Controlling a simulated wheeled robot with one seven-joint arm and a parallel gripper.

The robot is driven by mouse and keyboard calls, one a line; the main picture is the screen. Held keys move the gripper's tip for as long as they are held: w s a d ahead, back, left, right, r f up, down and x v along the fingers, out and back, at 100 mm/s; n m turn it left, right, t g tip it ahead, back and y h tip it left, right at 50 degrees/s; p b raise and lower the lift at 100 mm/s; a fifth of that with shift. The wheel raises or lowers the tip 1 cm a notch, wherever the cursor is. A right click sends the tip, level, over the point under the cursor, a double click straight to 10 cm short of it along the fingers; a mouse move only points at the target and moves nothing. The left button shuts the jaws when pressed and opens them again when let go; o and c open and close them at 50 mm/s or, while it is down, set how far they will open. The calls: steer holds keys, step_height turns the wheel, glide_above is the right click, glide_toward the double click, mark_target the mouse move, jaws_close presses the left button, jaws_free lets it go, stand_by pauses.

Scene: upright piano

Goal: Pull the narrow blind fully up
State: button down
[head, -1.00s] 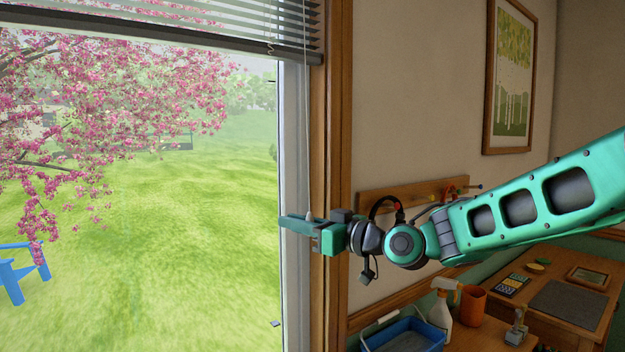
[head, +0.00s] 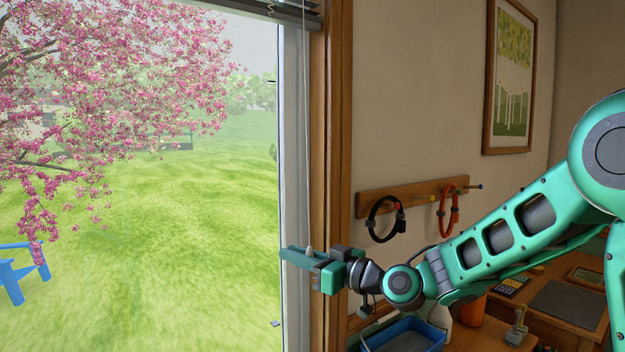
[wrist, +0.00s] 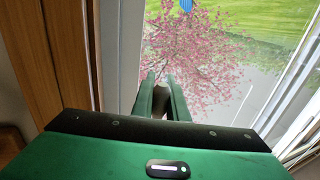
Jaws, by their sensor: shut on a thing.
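The blind (head: 285,10) is dark and slatted. Only its gathered lower edge shows at the top of the head view, above the window; the rest of it is out of frame. A thin pale cord (head: 307,130) hangs from it along the right side of the window frame. My gripper (head: 296,254) is at the cord's lower end, in front of the right window jamb. It is shut on a small pale cord pull (head: 310,251), which also shows dimly between the fingers in the wrist view (wrist: 159,100). The fingers partly hide the pull.
The wooden window trim (head: 338,150) is close beside my gripper. A peg rail (head: 415,197) with black and orange rings is on the wall to the right. A blue bin (head: 404,336) and a desk (head: 575,300) are below. The space below the gripper by the window looks clear.

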step_height(320, 180, down, 8)
stand_by(0.5)
steer(key=shift+f, duration=0.2)
step_height(320, 180, down, 9)
stand_by(0.4)
step_height(320, 180, down, 9)
stand_by(0.7)
steer(key=shift+r, duration=0.1)
